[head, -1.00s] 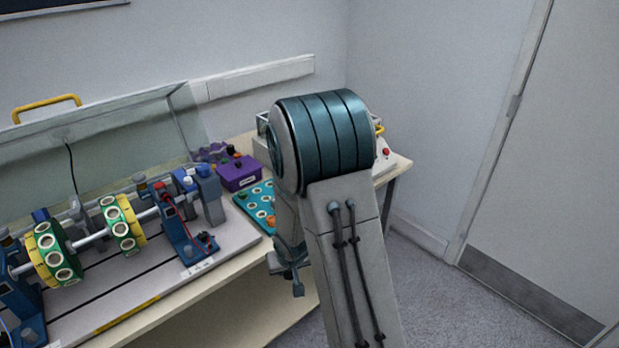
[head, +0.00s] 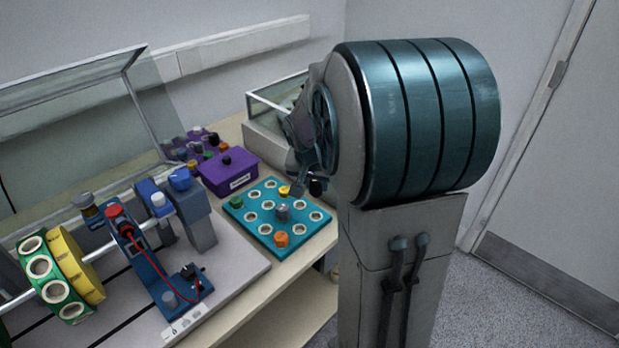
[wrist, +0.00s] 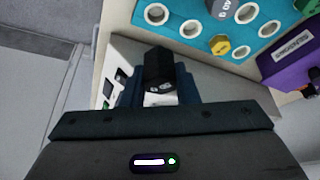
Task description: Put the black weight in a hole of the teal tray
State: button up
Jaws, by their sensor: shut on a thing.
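The black weight (wrist: 158,70) is held between the fingers of my gripper (wrist: 158,92) in the wrist view. In the head view the black weight (head: 316,187) shows small and dark by my gripper (head: 305,182), partly hidden by my arm. The teal tray (head: 304,241) lies flat on the bench, with its corner near the weight. It has several white-rimmed holes, many empty, and holds a green weight (head: 236,202), a yellow weight (head: 284,190), a grey weight (head: 282,211) and an orange weight (head: 281,239). In the wrist view the tray lies beyond the weight, apart from it.
A purple box (head: 228,177) with a label and a black knob stands behind the tray. The rotor rig (head: 65,265) with its clear raised cover fills the left. A glass-sided instrument (head: 268,120) stands at the back of the bench, behind my gripper.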

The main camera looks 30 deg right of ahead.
aim_at(315, 196)
jog(key=shift+s+f, duration=0.15)
jog(key=shift+f, duration=0.3)
jog(key=shift+f+b, duration=1.8)
jog(key=shift+f, duration=0.55)
jog(key=shift+f+b, duration=1.15)
jog(key=shift+b, duration=0.1)
jog(key=o, duration=1)
jog(key=shift+o, duration=0.2)
jog(key=p+v, duration=0.1)
jog(key=v, duration=1.2)
jog(key=shift+r, duration=0.4)
jog(key=shift+a, duration=0.1)
